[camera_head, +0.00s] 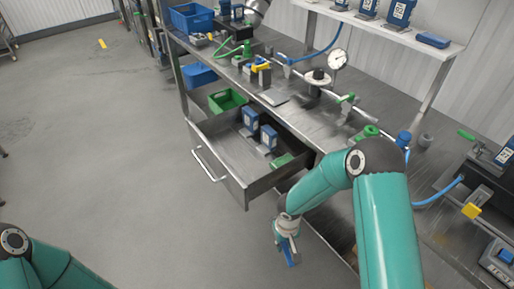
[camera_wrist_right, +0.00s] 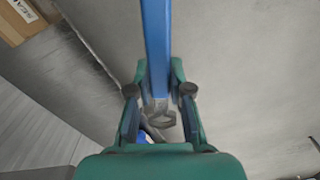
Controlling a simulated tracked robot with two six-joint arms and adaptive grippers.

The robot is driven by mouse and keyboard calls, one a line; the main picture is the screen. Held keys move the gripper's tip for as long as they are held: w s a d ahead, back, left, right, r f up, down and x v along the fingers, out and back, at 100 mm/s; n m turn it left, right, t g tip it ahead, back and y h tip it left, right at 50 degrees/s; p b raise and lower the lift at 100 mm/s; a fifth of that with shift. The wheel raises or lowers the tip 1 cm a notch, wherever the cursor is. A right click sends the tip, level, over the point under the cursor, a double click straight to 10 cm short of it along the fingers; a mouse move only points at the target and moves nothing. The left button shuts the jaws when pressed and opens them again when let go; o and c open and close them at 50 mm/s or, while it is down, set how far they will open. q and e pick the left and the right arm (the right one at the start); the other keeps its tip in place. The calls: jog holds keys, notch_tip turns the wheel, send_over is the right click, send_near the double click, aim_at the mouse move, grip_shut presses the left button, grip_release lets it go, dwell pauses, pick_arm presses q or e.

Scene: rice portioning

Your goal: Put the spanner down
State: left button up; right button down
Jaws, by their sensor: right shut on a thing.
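My right gripper (camera_head: 289,245) hangs at the front of the bench, right of the open drawer. It is shut on the spanner, whose blue handle (camera_head: 292,257) shows at the fingers. In the right wrist view, the spanner's blue handle (camera_wrist_right: 157,45) runs up out of frame between the two fingers of my right gripper (camera_wrist_right: 160,92). A grey metal spanner end (camera_wrist_right: 160,115) sits low between the fingers. Grey floor shows behind the spanner. My left arm shows at the lower left, but its gripper is out of frame.
The open drawer (camera_head: 221,154) holds blue boxed devices (camera_head: 250,119) and a green item (camera_head: 281,161). The workbench top (camera_head: 300,112) carries a gauge (camera_head: 338,59), pipes and valves. A cardboard box (camera_wrist_right: 22,18) shows in the wrist view. The floor at left is clear.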

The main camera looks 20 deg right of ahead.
jog(key=shift+a, duration=0.25)
